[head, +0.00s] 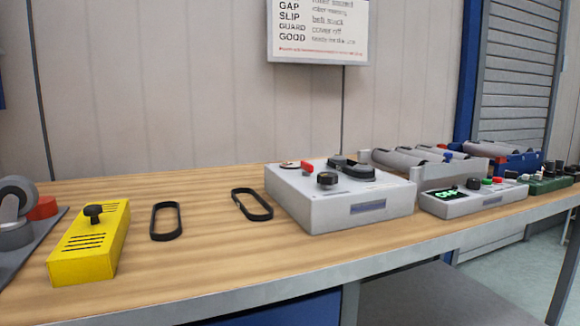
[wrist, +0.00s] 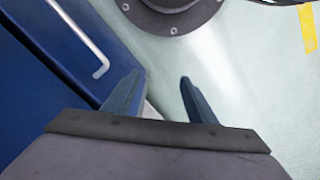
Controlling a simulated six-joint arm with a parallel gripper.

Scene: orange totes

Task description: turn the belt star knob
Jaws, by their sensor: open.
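A light grey box (head: 340,213) stands on the wooden bench in the head view. A black knob (head: 327,180) stands on its top near the front, and a black belt loop (head: 352,170) lies around parts behind it. A red part (head: 307,166) is at the box's back left. I cannot tell from its shape whether the black knob is the star knob. My gripper (wrist: 160,85) shows only in the wrist view. Its two fingers are apart with nothing between them, above the pale floor beside a blue cabinet. It is away from the grey box.
Two loose black belts (head: 166,221) lie on the bench (head: 200,255) left of the box. A yellow slotted cover (head: 90,243) with a black knob is further left. A control box (head: 470,197) with a green display and rollers (head: 425,155) stand to the right. A sign hangs above.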

